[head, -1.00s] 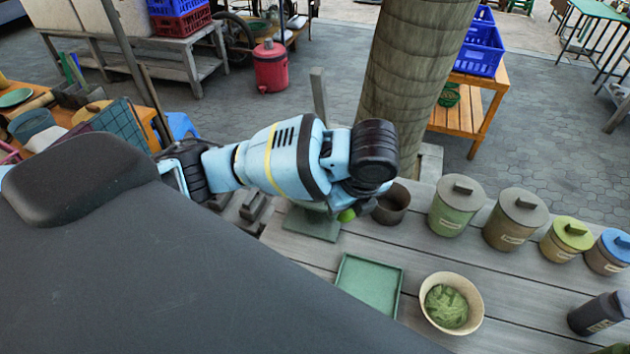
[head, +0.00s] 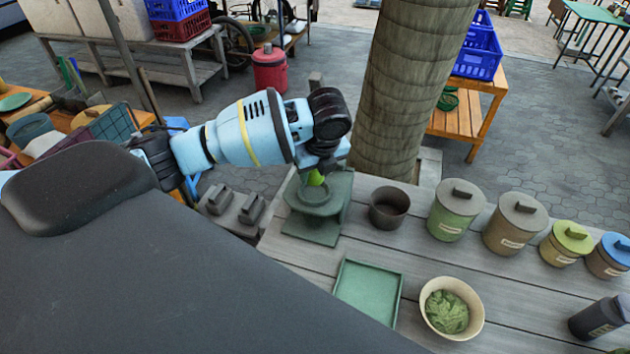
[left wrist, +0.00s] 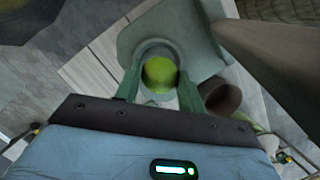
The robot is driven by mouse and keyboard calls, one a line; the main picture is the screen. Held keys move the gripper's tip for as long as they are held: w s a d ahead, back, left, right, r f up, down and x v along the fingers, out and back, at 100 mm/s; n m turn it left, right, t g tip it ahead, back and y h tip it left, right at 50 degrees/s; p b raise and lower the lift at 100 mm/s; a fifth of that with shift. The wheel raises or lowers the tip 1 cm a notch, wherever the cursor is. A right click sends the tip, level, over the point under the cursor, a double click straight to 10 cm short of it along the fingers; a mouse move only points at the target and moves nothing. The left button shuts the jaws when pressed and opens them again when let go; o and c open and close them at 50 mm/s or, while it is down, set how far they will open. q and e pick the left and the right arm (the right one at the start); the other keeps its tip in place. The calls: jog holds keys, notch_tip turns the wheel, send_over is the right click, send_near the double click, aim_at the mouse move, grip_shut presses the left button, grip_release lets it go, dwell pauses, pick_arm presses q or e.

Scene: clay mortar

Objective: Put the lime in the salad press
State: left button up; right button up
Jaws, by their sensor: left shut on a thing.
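The lime (head: 316,178) is bright green and round. My left gripper (head: 318,172) is shut on it and holds it over the salad press, above its round bowl. In the left wrist view the lime (left wrist: 159,74) sits between the two green fingers (left wrist: 160,90), in front of the press's ring. The salad press (head: 314,207) is a dark green stand with a round bowl, at the table's far left corner. Whether the lime touches the bowl I cannot tell. My right gripper is not in view.
A brown pot (head: 389,208) stands just right of the press. Lidded canisters (head: 458,212) line the back right. A green tray (head: 368,290) and a cream bowl of green mash (head: 449,310) are in front. A thick post (head: 410,90) rises behind the table.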

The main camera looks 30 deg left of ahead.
aim_at(315, 181)
pick_arm(q)
jog(key=shift+s+d+x, duration=0.1)
jog(key=shift+d+x, duration=0.05)
jog(key=shift+x, duration=0.7)
jog(key=shift+s+d+x, duration=0.15)
jog(key=shift+x, duration=0.7)
jog(key=shift+f, duration=0.3)
jog(key=o, duration=1.1)
jog(key=shift+c, duration=0.2)
jog(key=shift+w+r, duration=0.1)
jog(key=shift+r, duration=0.3)
jog(key=shift+v, duration=3.55)
